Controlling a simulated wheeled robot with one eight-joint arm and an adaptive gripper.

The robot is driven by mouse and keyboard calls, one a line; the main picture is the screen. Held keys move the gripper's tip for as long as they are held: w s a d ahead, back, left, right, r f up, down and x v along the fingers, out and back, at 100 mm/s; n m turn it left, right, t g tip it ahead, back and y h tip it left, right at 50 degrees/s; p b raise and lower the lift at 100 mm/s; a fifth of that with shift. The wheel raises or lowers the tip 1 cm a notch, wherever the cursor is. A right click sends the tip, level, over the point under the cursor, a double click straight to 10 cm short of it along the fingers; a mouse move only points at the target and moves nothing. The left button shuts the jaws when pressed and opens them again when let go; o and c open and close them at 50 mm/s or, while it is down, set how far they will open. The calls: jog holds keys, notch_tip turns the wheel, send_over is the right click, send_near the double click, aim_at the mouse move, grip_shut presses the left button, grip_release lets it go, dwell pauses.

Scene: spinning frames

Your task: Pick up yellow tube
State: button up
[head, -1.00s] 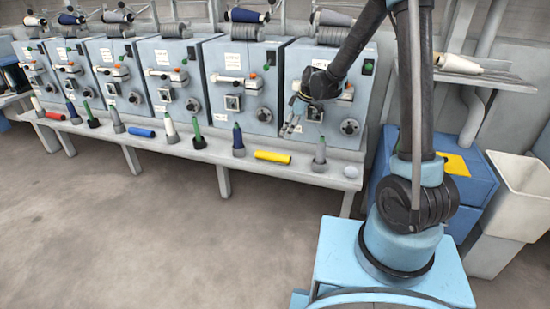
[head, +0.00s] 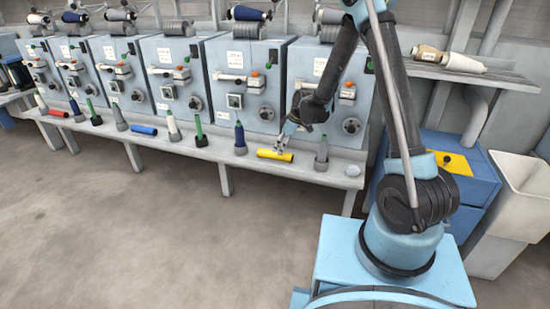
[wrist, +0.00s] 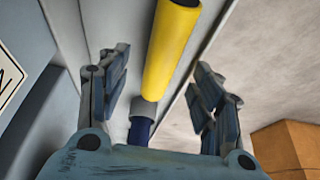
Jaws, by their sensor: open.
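The yellow tube (head: 275,155) lies on its side on the grey ledge in front of the machines. My gripper (head: 284,138) is just above the tube in the head view. In the wrist view the yellow tube (wrist: 170,50) lies between the two open fingers of my gripper (wrist: 163,98), toward the top of the picture. The fingers stand apart on either side, and I see no contact with the tube.
A blue spindle (head: 240,139) stands left of the tube and a grey spindle (head: 321,152) stands right of it on the ledge (head: 262,172). Machine fronts (head: 245,85) rise behind. A blue tube (head: 144,129) and a red tube (head: 57,113) lie further left.

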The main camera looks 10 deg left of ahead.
aim_at(276, 154)
jog(key=shift+x, duration=3)
jog(key=shift+s+a, duration=0.1)
jog(key=shift+s, duration=0.05)
jog(key=c, duration=1)
